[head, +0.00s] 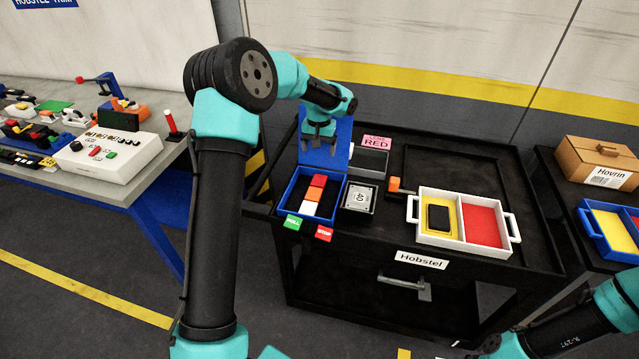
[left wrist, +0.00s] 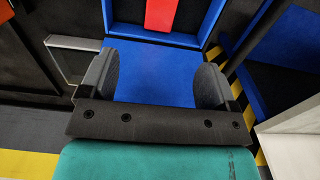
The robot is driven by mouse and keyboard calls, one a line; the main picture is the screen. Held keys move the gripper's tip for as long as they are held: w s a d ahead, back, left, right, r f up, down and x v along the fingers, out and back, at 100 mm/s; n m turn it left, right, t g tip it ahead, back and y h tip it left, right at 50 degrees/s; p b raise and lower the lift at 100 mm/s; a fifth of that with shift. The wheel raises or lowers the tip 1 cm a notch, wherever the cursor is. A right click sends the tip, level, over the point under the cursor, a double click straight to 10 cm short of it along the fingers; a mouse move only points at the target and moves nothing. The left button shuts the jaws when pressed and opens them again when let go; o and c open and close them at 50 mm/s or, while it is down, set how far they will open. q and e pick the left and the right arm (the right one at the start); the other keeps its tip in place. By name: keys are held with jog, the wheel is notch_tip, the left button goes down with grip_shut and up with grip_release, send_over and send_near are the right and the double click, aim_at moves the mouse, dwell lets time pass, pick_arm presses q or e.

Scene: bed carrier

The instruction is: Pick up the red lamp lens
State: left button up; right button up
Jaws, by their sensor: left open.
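A red block, seemingly the red lamp lens (head: 319,181), lies in a blue open box (head: 292,188) on the black cart, in a row with an orange block (head: 314,194) and a white block (head: 309,208). In the left wrist view the red block (left wrist: 161,14) shows at the top edge, partly cut off. My left gripper (head: 319,140) is open and empty, above the box's raised blue lid (head: 338,150) and behind the red block. Its two fingers (left wrist: 154,75) are spread over blue in the left wrist view. My right gripper is out of view.
A pink "RED" card (head: 377,142) stands behind a grey open bin (head: 370,162). A square grey item (head: 359,198) sits right of the blue box. A white two-part tray (head: 461,243) stands further right. Green (head: 293,221) and red (head: 324,233) tags hang at the box's front.

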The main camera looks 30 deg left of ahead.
pick_arm(q)
send_over(318, 181)
jog(key=f, duration=0.9)
jog(key=shift+d+f, duration=0.15)
jog(key=shift+d, duration=0.05)
jog(key=shift+f, duration=0.15)
jog(key=shift+a+f, duration=0.1)
jog(key=shift+f, duration=2.4)
jog(key=c, duration=1)
